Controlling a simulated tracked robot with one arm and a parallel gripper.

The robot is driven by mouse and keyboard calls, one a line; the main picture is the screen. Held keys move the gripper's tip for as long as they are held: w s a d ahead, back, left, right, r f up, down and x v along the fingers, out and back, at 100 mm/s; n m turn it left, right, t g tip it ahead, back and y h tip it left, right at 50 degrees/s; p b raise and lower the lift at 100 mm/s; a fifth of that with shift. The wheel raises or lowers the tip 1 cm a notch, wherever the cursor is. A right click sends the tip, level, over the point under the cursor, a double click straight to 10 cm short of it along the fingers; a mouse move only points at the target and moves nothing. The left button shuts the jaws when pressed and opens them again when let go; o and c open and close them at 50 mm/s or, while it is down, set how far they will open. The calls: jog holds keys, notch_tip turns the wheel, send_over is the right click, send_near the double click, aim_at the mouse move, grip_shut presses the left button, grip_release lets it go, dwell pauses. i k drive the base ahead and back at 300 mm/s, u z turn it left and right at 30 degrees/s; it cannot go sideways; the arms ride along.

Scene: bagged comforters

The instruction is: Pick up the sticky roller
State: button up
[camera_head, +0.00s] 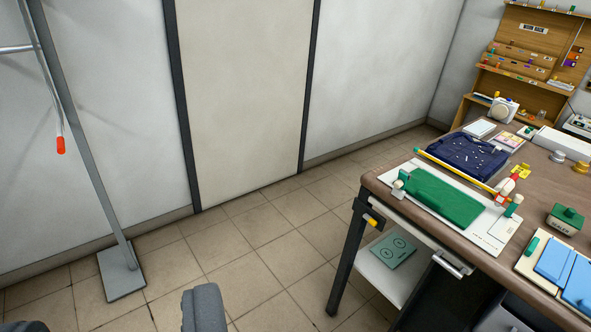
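I cannot make out for certain which thing is the sticky roller. A small red and white piece with a yellow part (507,188) is at the right end of a white board (460,226) on the brown table; it is too small to tell its kind. A green pad (443,196) lies on that board, with small green and white fittings at its ends. A dark grey rounded part (205,308) at the bottom edge looks like a piece of my gripper. Only this piece shows, so its opening is hidden. It is well left of the table, and nothing is seen held.
A metal stand (122,283) is at left. Tiled floor (265,225) between is clear.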

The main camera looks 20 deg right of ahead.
aim_at(510, 183)
jog(key=z, duration=0.35)
jog(key=i, duration=1.4)
jog(key=z, duration=1.4)
jog(key=i, duration=1.5)
jog(key=z, duration=0.65)
